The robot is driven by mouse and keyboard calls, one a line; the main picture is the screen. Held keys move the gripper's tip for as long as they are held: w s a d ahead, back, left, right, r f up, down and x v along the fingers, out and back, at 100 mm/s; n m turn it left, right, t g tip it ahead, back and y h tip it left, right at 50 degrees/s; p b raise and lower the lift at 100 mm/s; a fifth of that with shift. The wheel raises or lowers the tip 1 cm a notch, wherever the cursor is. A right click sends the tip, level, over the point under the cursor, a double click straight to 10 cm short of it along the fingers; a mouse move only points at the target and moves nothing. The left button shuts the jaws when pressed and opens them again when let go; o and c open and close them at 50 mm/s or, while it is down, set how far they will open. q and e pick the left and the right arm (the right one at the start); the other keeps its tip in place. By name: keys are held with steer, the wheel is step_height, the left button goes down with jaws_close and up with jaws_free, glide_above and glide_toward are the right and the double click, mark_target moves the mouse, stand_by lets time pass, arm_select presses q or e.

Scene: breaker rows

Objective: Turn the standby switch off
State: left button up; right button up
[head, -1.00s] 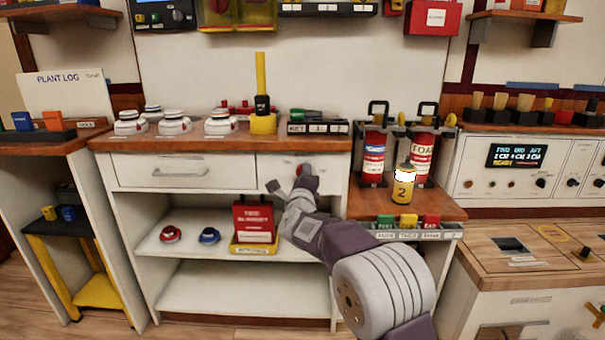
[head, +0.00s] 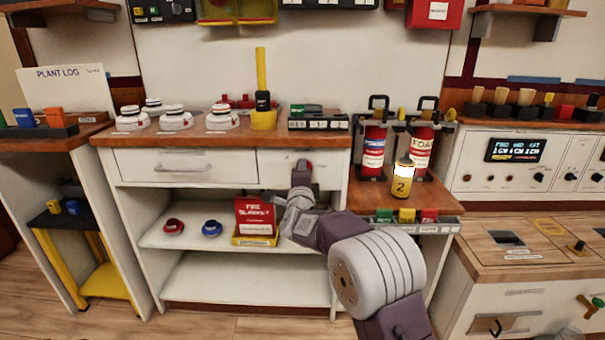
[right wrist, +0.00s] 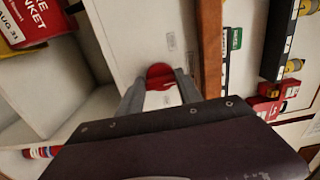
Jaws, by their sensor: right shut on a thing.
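My right gripper (head: 302,172) is in front of the right drawer under the counter. I cannot make out which switch is the standby switch. A panel with coloured buttons (head: 162,11) is cut off at the top, and a console with a display and knobs (head: 512,165) stands at the right. My left gripper is not in view.
The counter (head: 340,142) holds white domed devices (head: 178,119), a yellow-handled tool (head: 263,95) and a label block (head: 319,119). Red extinguishers (head: 374,150) and a yellow canister (head: 402,180) stand to its right. A red fire blanket box (head: 255,217) is on the shelf below.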

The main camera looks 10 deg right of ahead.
steer(key=shift+f, duration=0.1)
steer(key=o, duration=1.4)
steer(key=p+v, duration=0.2)
steer(key=v, duration=0.7)
